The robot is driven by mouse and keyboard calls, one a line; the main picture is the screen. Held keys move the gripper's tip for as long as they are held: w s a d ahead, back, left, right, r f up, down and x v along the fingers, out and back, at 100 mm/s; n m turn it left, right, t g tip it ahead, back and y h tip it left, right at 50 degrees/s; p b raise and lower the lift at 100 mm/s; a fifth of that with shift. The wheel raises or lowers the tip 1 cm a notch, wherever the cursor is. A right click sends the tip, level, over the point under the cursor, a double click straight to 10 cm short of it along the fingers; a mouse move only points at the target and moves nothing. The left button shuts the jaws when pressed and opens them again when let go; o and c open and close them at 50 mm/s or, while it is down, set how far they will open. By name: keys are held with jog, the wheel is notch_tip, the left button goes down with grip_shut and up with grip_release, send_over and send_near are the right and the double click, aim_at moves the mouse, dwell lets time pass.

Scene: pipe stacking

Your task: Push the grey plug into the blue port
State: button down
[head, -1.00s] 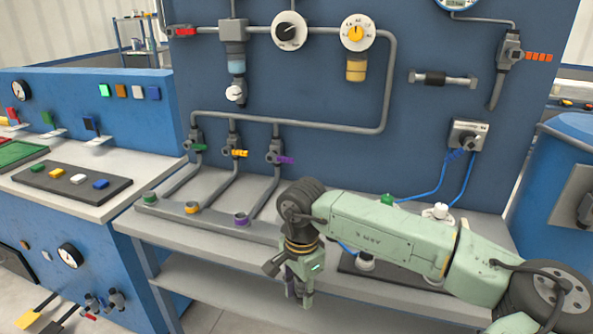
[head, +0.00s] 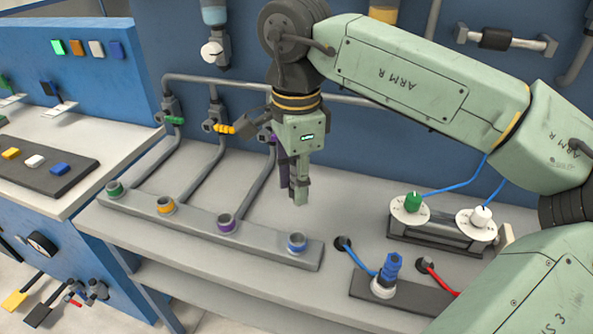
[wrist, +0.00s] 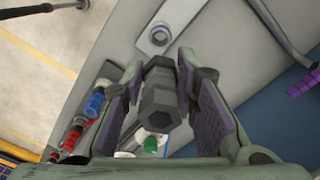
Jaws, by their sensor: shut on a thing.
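My gripper (head: 299,195) points down above the bench, behind the right end of the grey rail. In the wrist view, its fingers (wrist: 160,95) are shut on the grey plug (wrist: 160,97), a dark grey piece with hexagonal sections. In the head view the fingers largely hide the plug. The blue port (head: 296,243) is a blue-ringed socket at the right end of the rail. Its opening looks empty, and the plug is above it and apart from it. A pale socket (wrist: 159,37), likely this port, shows beyond the plug in the wrist view.
The rail (head: 262,244) also carries green (head: 115,188), yellow (head: 166,205) and purple (head: 227,222) ports. To the right stand a blue connector (head: 391,266), a red-cabled socket (head: 425,264) and two white round fittings. Pipes and valves rise behind.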

notch_tip(320, 180, down, 9)
jog(key=b, duration=0.5)
jog(key=shift+b, duration=0.4)
jog(key=shift+f+b, duration=1.45)
jog(key=shift+f, duration=0.15)
dwell(0.5)
jog(key=c, duration=1.2)
grip_release()
jog(key=shift+r, duration=0.1)
